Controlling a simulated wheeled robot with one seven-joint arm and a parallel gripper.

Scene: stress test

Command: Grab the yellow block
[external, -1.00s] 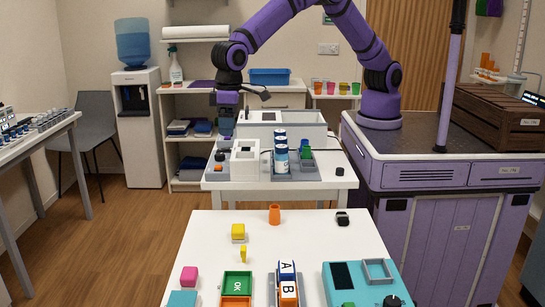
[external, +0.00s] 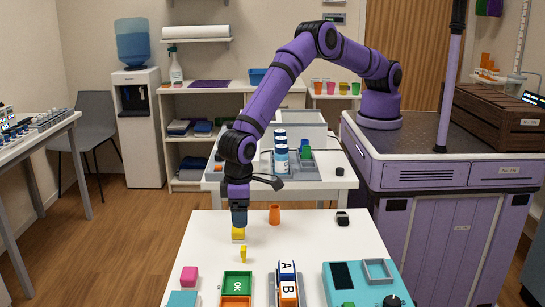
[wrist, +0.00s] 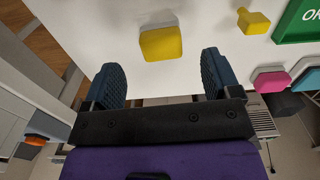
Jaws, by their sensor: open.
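The yellow block (external: 238,236) sits on the near white table, partly hidden by my gripper in the external view. In the wrist view the yellow block (wrist: 161,43) lies beyond my fingertips, roughly centred between them. My gripper (external: 239,222) points down just above the block, and its fingers (wrist: 162,68) are apart with nothing between them. A smaller, thinner yellow piece (external: 243,254) stands in front of the block. It also shows in the wrist view (wrist: 254,21), to the right.
A pink block (external: 189,275), a green tray (external: 237,281), lettered blocks (external: 288,283) and a teal device (external: 345,283) fill the front. Bare tabletop lies left of the block.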

